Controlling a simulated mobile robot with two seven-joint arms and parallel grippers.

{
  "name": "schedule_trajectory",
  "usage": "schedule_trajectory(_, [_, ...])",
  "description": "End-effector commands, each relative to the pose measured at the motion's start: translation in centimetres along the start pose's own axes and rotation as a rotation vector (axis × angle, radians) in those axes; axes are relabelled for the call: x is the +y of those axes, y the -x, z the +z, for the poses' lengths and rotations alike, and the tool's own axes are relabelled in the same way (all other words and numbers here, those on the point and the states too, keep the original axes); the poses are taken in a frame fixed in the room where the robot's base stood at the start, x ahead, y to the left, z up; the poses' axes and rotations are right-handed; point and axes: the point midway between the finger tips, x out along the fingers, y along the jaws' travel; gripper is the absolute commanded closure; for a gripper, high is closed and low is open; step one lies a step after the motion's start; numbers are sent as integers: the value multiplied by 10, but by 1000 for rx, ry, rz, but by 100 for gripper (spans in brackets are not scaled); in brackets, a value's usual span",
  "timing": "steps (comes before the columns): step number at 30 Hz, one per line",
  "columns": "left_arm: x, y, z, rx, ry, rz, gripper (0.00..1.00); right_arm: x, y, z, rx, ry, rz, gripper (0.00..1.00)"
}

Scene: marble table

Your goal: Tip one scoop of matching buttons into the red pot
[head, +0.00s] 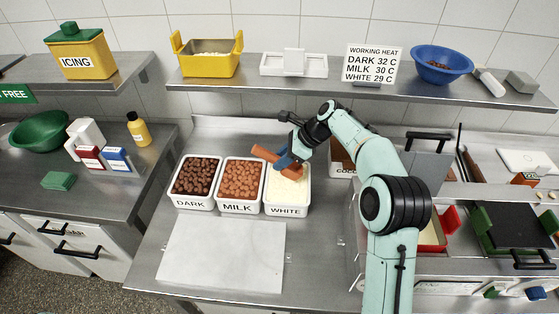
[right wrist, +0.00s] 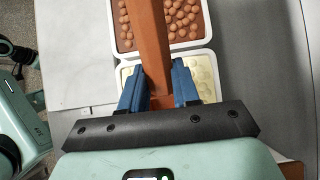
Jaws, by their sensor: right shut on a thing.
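My right gripper (head: 284,160) is shut on a brown scoop (head: 264,154), with blue fingers on either side of it. The scoop also shows in the right wrist view (right wrist: 153,40), reaching across the milk tub and the white tub. I cannot tell whether it holds buttons. The dark tub (head: 178,200), milk tub (head: 240,208) and white tub (head: 288,211) stand in a row, each with buttons. A red-sided vessel (head: 450,220) with a pale inside, perhaps the red pot, is partly hidden behind my right arm. My left gripper is not in view.
A pale marble slab (head: 222,255) lies bare before the tubs. A sign (head: 373,64) on the shelf reads dark 32, milk 30, white 29 C. A blue bowl (head: 441,62) stands beside it.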

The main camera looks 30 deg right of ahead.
Motion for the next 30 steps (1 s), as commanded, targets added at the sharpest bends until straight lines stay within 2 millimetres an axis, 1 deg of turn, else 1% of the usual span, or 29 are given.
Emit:
schedule_trajectory(1, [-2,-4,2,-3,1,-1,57,0,0,-3,-21,-2,1,100])
schedule_trajectory(15, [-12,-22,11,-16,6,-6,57,0,6,-11,-227,-1,0,100])
schedule_trajectory(30, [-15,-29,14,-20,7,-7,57,0,-14,-25,-221,0,1,100])
